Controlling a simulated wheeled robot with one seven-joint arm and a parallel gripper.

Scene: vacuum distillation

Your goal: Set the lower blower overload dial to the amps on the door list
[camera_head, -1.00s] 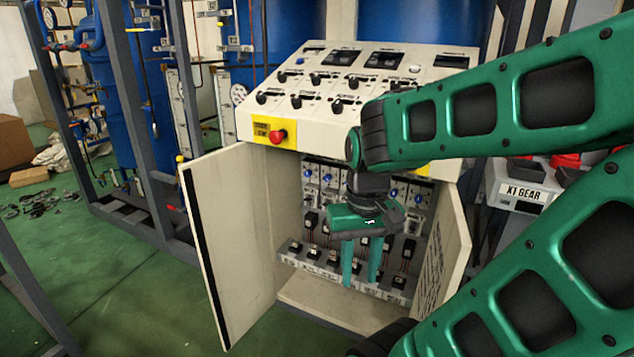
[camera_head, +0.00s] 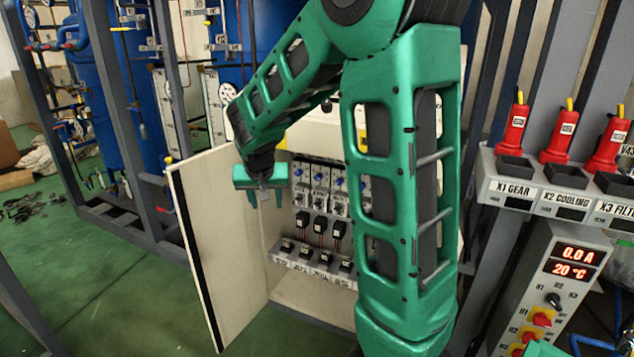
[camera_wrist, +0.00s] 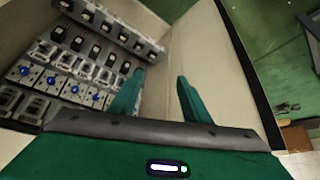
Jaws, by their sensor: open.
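The open cabinet shows rows of devices. An upper row of overload units with blue dials (camera_head: 319,178) sits above a row of black plug-like parts (camera_head: 320,224) and a lower row of blocks (camera_head: 303,256). The blue dials also show at the left of the wrist view (camera_wrist: 52,80). My gripper (camera_head: 265,202) is open and empty, in front of the left part of the cabinet near the left door (camera_head: 215,235). In the wrist view my fingers (camera_wrist: 158,95) are apart, with the cabinet wall and door beyond. My arm hides the cabinet's right side and the door list. Dial settings are too small to read.
Red plugs (camera_head: 565,135) stand in a labelled rack (camera_head: 560,195) at the right. Below it is a panel with a red display (camera_head: 575,260). Blue tanks and grey frames stand at the left. Green floor (camera_head: 110,300) is free at the front left.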

